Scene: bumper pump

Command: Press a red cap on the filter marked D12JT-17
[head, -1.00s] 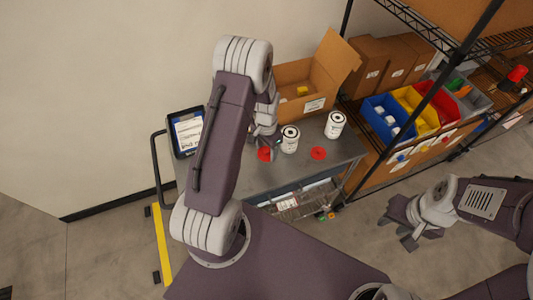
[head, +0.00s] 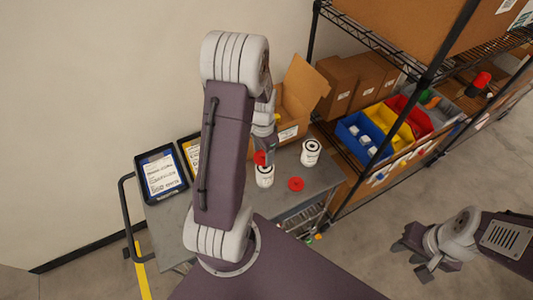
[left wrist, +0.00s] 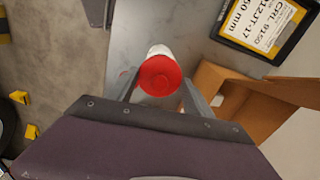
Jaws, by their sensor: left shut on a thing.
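My left gripper (left wrist: 160,90) is shut on a red cap (left wrist: 160,76). In the left wrist view, a white filter (left wrist: 159,50) shows just behind the cap. In the head view, the held cap (head: 259,157) is at the top of the nearer filter (head: 265,178); I cannot tell whether they touch. A second white filter (head: 311,153) stands upright to the right, bare on top. Another red cap (head: 296,184) lies flat on the table. The filters' labels are too small to read. My right gripper (head: 412,262) is open and empty, off to the right.
Two framed cards stand at the grey table's (head: 325,178) left: a blue one (head: 161,174) and a yellow one (left wrist: 262,22) reading partly "12JT-17". An open cardboard box (head: 290,132) is at the back. A shelf with coloured bins (head: 362,137) is at right.

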